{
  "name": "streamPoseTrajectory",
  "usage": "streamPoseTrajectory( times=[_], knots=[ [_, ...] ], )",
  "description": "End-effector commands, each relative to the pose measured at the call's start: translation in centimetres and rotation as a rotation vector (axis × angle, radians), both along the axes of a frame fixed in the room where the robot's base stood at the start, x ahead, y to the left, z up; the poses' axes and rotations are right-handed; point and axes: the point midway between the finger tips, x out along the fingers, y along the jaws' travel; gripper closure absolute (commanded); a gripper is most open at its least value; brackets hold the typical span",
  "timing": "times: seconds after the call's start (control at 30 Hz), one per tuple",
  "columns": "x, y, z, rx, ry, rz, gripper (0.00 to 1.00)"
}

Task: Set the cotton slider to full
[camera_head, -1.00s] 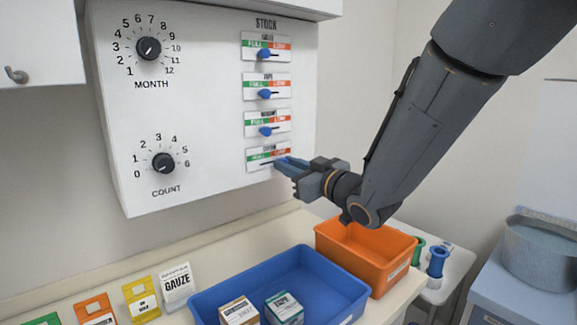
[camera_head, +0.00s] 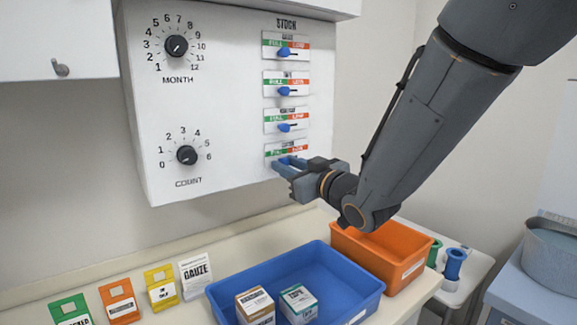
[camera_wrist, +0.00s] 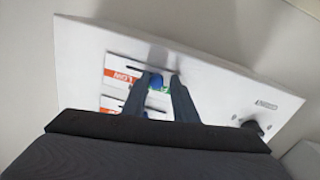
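The cotton slider (camera_head: 293,150) is the lowest of the sliders in the STOCK column, with a green FULL side on the left and an orange LOW side on the right. My gripper (camera_head: 282,164) is at its left part and hides its knob in the head view. In the wrist view, my gripper (camera_wrist: 161,80) has its two fingers apart, with a blue knob (camera_wrist: 155,82) between them, close to the left finger. The orange LOW label (camera_wrist: 122,72) and bare slot lie to the left of that knob, and some green shows to its right.
Three more sliders with blue knobs (camera_head: 284,52) sit above on the white panel (camera_head: 225,120). Two dials (camera_head: 177,46) are on the panel's left. Below are a blue tray (camera_head: 365,292) with boxes and an orange bin (camera_head: 420,246).

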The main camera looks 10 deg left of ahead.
Motion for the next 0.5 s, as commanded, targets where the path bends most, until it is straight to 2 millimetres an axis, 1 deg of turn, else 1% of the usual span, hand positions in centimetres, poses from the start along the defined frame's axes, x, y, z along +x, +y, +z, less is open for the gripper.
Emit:
streamPoseTrajectory(
  times=[0.07,0.37,0.5],
  knots=[
    [0.0,0.0,0.0,0.0,0.0,-0.001,0.64],
    [0.1,-0.3,0.0,0.001,0.0,-0.005,0.64],
    [-0.8,-1.0,0.0,0.001,-0.001,-0.005,0.64]
  ],
)
